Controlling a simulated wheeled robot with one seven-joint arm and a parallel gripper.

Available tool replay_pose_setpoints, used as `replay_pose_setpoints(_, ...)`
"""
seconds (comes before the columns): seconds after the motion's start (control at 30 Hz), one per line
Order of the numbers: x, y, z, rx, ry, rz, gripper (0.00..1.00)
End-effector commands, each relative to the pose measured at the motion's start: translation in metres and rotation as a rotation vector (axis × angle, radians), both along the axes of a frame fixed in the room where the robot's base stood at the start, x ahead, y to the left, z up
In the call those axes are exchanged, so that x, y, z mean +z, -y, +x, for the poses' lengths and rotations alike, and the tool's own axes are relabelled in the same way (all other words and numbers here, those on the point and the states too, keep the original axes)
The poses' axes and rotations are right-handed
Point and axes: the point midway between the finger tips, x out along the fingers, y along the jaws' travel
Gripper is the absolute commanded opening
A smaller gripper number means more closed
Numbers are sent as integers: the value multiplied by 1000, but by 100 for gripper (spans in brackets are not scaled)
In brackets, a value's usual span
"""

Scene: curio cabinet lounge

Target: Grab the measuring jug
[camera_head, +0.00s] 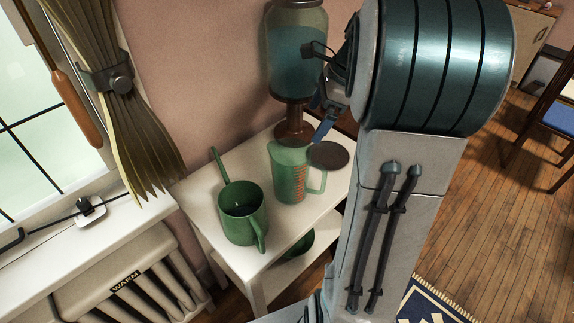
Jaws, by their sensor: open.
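The measuring jug (288,178) is translucent green with red markings and a handle on its right side. It stands upright on the white shelf table (205,207), near the middle of the top. My gripper (319,92) is open and empty, above and to the right of the jug, apart from it in the picture. Its dark fingers have blue tips, partly hidden by my own arm, which fills the right of the view.
A green dish (301,243) is on the lower shelf. A radiator (125,285) is at left.

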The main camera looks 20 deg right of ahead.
Motion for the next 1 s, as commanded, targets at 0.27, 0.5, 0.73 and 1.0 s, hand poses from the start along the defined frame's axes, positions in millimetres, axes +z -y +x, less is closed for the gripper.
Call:
replay_pose_setpoints(0.27, -35, -7, 9, -48, -18, 20, 100)
replay_pose_setpoints(0.5, -72, -21, 15, -45, -16, 18, 100)
replay_pose_setpoints(0.73, -87, -27, 18, -45, -15, 17, 100)
replay_pose_setpoints(1.0, -123, -39, 24, -45, -15, 17, 100)
